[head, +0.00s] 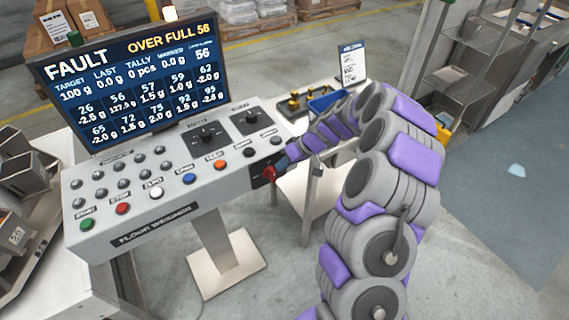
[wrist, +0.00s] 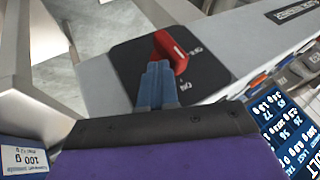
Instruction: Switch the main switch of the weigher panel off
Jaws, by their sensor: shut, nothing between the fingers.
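The weigher panel (head: 165,205) is a grey sloped console on a post. Its main switch is a red rotary handle (head: 269,173) on a black plate at the right end of the console's front. In the wrist view the red handle (wrist: 171,52) sits slantwise on the black plate (wrist: 128,58); small white lettering beside it is too unclear to read surely. My gripper (wrist: 158,66) is shut and empty, its blue fingertips at the handle's near edge. I cannot tell whether they touch it. In the head view my gripper (head: 283,163) is just right of the handle, partly hidden by my arm.
A screen (head: 130,80) reading FAULT and OVER FULL stands behind the console. Buttons and two black dials (head: 205,137) cover its top. A side table with a blue bin (head: 325,102) stands close behind my arm. Open floor lies at the front right.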

